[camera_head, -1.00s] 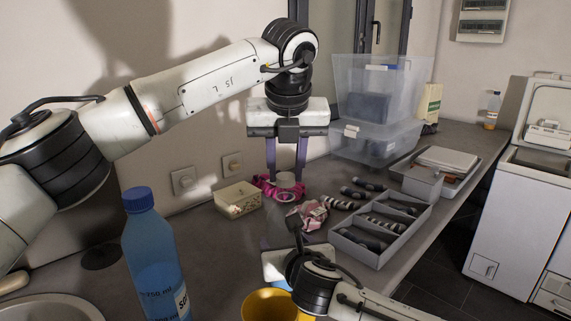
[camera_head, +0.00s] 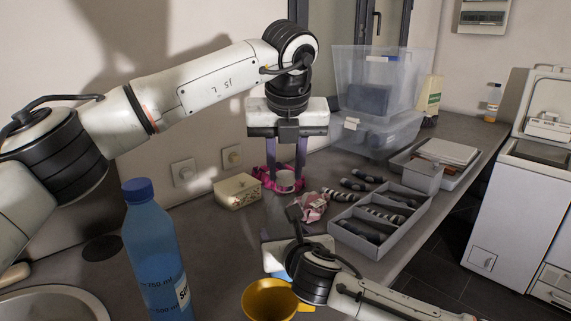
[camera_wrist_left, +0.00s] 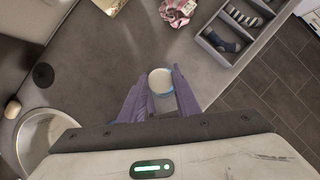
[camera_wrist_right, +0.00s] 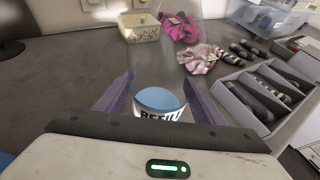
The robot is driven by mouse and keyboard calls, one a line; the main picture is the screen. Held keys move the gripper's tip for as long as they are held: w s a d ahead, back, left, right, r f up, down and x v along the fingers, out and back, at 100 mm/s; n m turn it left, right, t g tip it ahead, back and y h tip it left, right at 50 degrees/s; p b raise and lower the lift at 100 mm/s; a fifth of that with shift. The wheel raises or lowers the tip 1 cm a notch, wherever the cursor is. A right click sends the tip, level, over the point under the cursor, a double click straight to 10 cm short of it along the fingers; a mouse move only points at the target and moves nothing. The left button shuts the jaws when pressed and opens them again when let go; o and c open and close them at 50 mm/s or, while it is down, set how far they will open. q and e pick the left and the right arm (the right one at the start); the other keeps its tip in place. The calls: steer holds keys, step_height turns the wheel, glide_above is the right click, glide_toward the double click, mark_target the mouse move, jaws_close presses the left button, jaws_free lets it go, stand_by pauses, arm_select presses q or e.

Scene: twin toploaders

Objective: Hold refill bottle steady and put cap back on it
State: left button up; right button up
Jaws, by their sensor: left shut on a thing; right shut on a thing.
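My left gripper (camera_head: 286,180) points down and is shut on a small white cap (camera_head: 285,179). In the left wrist view the cap (camera_wrist_left: 160,80) is a white disc with a blue rim between the purple fingers. My right gripper (camera_wrist_right: 158,92) is shut on the refill bottle (camera_wrist_right: 160,113). In the right wrist view the bottle shows a light blue round top and a white band with dark lettering, partly cut off by my gripper body. In the head view the bottle cannot be made out clearly behind my right wrist. The gap between cap and bottle cannot be judged.
A tall blue bottle (camera_head: 152,245) stands at the left by the sink (camera_head: 50,303). A yellow cup (camera_head: 262,300) is close to my right wrist. Behind are a cream box (camera_head: 237,191), pink cloth (camera_head: 310,208) and a grey divided tray (camera_head: 372,247) with socks.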

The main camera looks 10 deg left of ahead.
arm_select(q)
steer(key=shift+f, duration=0.3)
arm_select(e)
jaws_close()
arm_select(q)
steer(key=m, duration=0.1)
steer(key=m+h, duration=0.1)
steer(key=m, duration=0.1)
steer(key=m+h, duration=0.1)
steer(key=m, duration=0.1)
steer(key=shift+a+f, duration=0.1)
steer(key=shift+a, duration=0.2)
steer(key=m+h, duration=0.1)
steer(key=m, duration=0.2)
steer(key=shift+a+m, duration=0.1)
steer(key=shift+m, duration=0.3)
steer(key=m+h, duration=0.1)
steer(key=m, duration=0.1)
steer(key=m+g+h, duration=0.1)
steer(key=m, duration=0.2)
steer(key=shift+w+a+g, duration=0.1)
steer(key=shift+w+g, duration=0.1)
steer(key=shift+g, duration=0.1)
steer(key=m, duration=0.2)
steer(key=m+g, duration=0.1)
steer(key=m, duration=0.1)
steer(key=shift+w+g+h, duration=0.2)
steer(key=shift+g+h, duration=0.1)
steer(key=shift+m, duration=0.9)
